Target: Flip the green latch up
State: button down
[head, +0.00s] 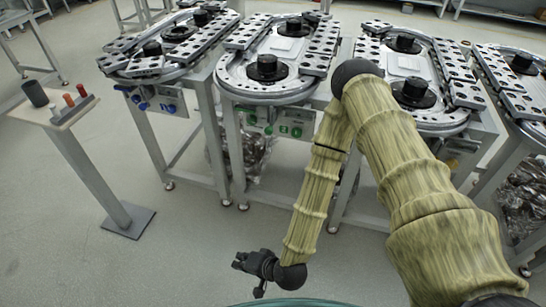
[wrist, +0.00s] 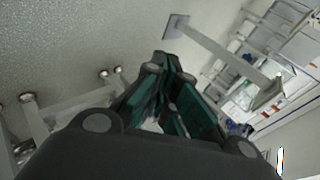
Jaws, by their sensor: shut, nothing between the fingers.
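Small green parts (head: 290,131) show on the front panel below the second ring-track table from the left. They are too small to tell which is the latch or whether it is up or down. My gripper (head: 238,264) hangs low over the floor, in front of and well below that panel, apart from it. In the wrist view my gripper's dark fingers with green pads (wrist: 165,66) come together at the tips, with nothing held. No green latch can be made out in the wrist view.
Ring-track tables (head: 262,95) stand in a row, the leftmost with blue knobs (head: 143,105) on its front. A small stand (head: 62,112) at left holds a dark cup (head: 35,94) and coloured pegs (head: 76,95). Table legs frame the space ahead; open floor (head: 190,225) lies left of my gripper.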

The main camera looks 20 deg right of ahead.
jog(key=w+r+m+t+b, duration=0.1)
jog(key=w+m+t+b, duration=1.05)
jog(key=w, duration=0.55)
jog(key=w+d+r+m+t+h+b, duration=0.2)
jog(key=w+d+m+t+h+b, duration=0.1)
jog(key=d+m+h+b, duration=0.4)
jog(key=w+d+r+m+t+h+b, duration=0.3)
jog(key=d+m+h+b, duration=0.4)
jog(key=d, duration=0.4)
jog(key=m+h, duration=0.1)
jog(key=m, duration=0.1)
jog(key=shift+d+m+b, duration=0.25)
jog(key=shift+m+b, duration=0.1)
jog(key=shift+w+r, duration=0.1)
jog(key=shift+w, duration=0.05)
jog(key=s+a+r+b+x, duration=0.1)
jog(key=r+b+x, duration=0.1)
jog(key=x, duration=1)
jog(key=shift+a+r+b, duration=0.2)
jog(key=shift+r+b, duration=0.1)
jog(key=shift+r, duration=0.05)
